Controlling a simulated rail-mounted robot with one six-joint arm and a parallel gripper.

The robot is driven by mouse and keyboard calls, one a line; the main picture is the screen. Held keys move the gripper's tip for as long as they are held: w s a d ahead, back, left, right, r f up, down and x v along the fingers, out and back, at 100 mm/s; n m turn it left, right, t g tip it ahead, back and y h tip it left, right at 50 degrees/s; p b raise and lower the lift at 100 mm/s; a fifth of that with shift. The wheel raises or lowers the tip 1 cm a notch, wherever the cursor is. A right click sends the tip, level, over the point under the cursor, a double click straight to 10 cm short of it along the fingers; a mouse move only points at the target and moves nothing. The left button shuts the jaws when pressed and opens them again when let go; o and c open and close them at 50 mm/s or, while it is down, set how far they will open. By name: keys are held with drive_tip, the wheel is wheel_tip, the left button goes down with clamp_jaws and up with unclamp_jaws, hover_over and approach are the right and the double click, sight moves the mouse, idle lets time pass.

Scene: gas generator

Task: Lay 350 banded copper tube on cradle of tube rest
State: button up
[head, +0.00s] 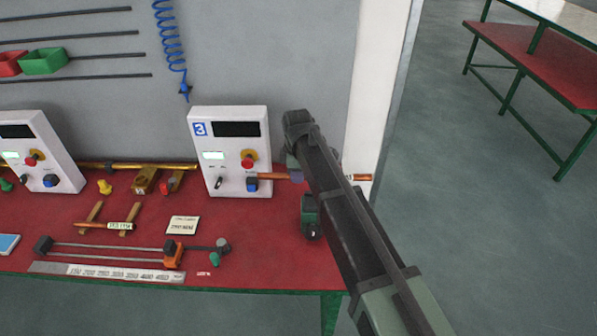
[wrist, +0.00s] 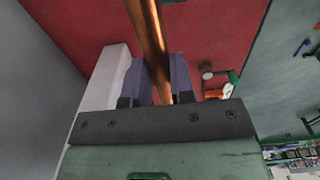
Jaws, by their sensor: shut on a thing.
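A copper tube (head: 362,177) is held level above the right end of the red bench. Its middle is hidden behind my arm in the head view, and its left part shows in front of the white box. In the wrist view, my gripper (wrist: 160,82) has its two bluish fingers shut on the copper tube (wrist: 146,25). In the head view, the gripper (head: 293,172) is mostly hidden by my arm. What looks like the tube rest (head: 90,212) lies on the bench to the left: two slanted wooden pieces with a copper-coloured bar and a pale label across them.
A white control box (head: 230,118) marked 3 stands just left of my gripper. A ruler-like measuring jig (head: 110,248) with an orange block lies at the bench front. A small card (head: 183,225) lies right of the rest. Small fittings (head: 146,180) line the back.

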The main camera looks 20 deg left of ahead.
drive_tip(key=shift+w+d, duration=0.15)
drive_tip(key=shift+d, duration=0.2)
drive_tip(key=shift+s+a+f, duration=0.1)
drive_tip(key=shift+s+a, duration=0.1)
drive_tip(key=shift+a, duration=0.25)
wheel_tip(320, 180, down, 6)
drive_tip(key=b, duration=0.6)
drive_tip(key=shift+d, duration=0.1)
drive_tip(key=shift+f+b, duration=1.45)
drive_tip(key=shift+b, duration=0.05)
drive_tip(key=o, duration=0.8)
drive_tip(key=shift+o, duration=0.2)
wheel_tip(320, 180, up, 11)
drive_tip(key=p, duration=1.1)
drive_tip(key=shift+r, duration=0.1)
